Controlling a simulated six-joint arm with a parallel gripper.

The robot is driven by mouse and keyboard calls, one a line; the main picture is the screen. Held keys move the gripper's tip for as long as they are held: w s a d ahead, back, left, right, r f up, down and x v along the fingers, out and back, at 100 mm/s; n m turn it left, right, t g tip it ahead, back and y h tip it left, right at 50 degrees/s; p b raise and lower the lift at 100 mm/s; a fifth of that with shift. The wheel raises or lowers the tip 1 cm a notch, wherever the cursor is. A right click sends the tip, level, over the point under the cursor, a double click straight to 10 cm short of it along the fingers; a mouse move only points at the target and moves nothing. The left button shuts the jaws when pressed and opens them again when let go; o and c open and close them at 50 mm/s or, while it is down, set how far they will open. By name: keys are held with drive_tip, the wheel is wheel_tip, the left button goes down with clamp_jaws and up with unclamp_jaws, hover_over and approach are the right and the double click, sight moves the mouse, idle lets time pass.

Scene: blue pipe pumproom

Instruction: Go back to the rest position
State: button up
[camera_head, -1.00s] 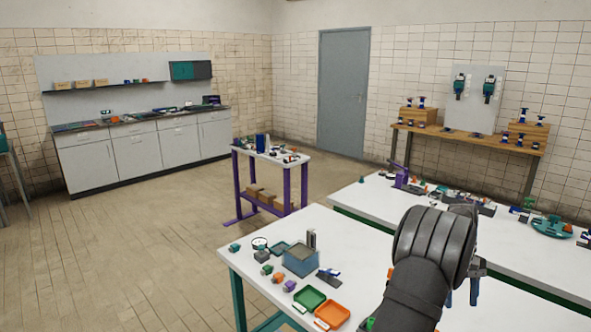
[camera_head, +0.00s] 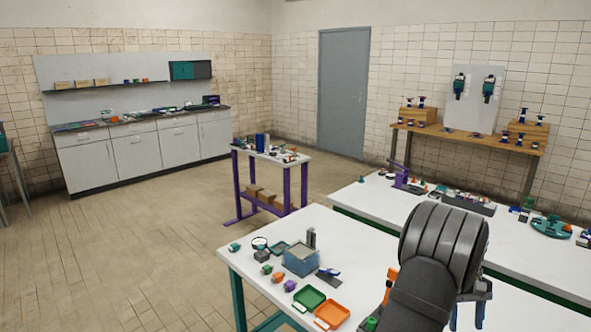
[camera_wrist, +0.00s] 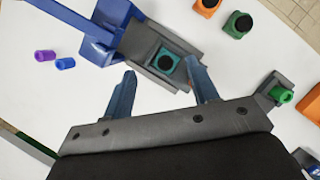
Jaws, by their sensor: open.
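My gripper (camera_head: 467,316) is at the lower right of the head view, over the near white table (camera_head: 235,262). In the wrist view my gripper (camera_wrist: 163,90) has its two fingers wide apart with nothing held between them. Beyond the fingertips is a grey fixture (camera_wrist: 150,42) with a teal square piece (camera_wrist: 166,63) with a black round centre on it. A blue tool with a long arm (camera_wrist: 112,18) stands beside the fixture at the upper left. My arm hides part of the near table in the head view.
Purple and blue cylinders (camera_wrist: 56,60) lie left of the fixture. Green (camera_wrist: 238,24) and orange pieces stand beyond it, and a green knob (camera_wrist: 281,95) is at right. Green (camera_head: 309,299) and orange trays (camera_head: 332,314) lie on the near table. A second white table (camera_head: 385,203) stands behind.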

drive_tip(key=s+a+r+n+t+h, duration=0.1)
drive_tip(key=s+a+n+t+h, duration=0.1)
drive_tip(key=s+a+n, duration=0.55)
drive_tip(key=s+a+r+n+t+h, duration=0.1)
drive_tip(key=s+a+n+t+h, duration=0.3)
drive_tip(key=n, duration=0.7)
drive_tip(key=shift+g+y, duration=0.6)
drive_tip(key=shift+y, duration=0.2)
drive_tip(key=w+a+f, duration=0.2)
drive_tip(key=w, duration=0.2)
drive_tip(key=w+a+f, duration=0.5)
drive_tip(key=w, duration=0.2)
drive_tip(key=shift+w+a+f, duration=0.2)
drive_tip(key=shift+w, duration=0.15)
drive_tip(key=o, duration=1)
drive_tip(key=d+r+m+y, duration=0.4)
drive_tip(key=d+r+m, duration=0.75)
drive_tip(key=d, duration=0.55)
drive_tip(key=f, duration=0.2)
drive_tip(key=f+n, duration=0.1)
drive_tip(key=f, duration=0.2)
drive_tip(key=w+f+n, duration=0.1)
drive_tip(key=f, duration=0.2)
drive_tip(key=shift+f, duration=0.2)
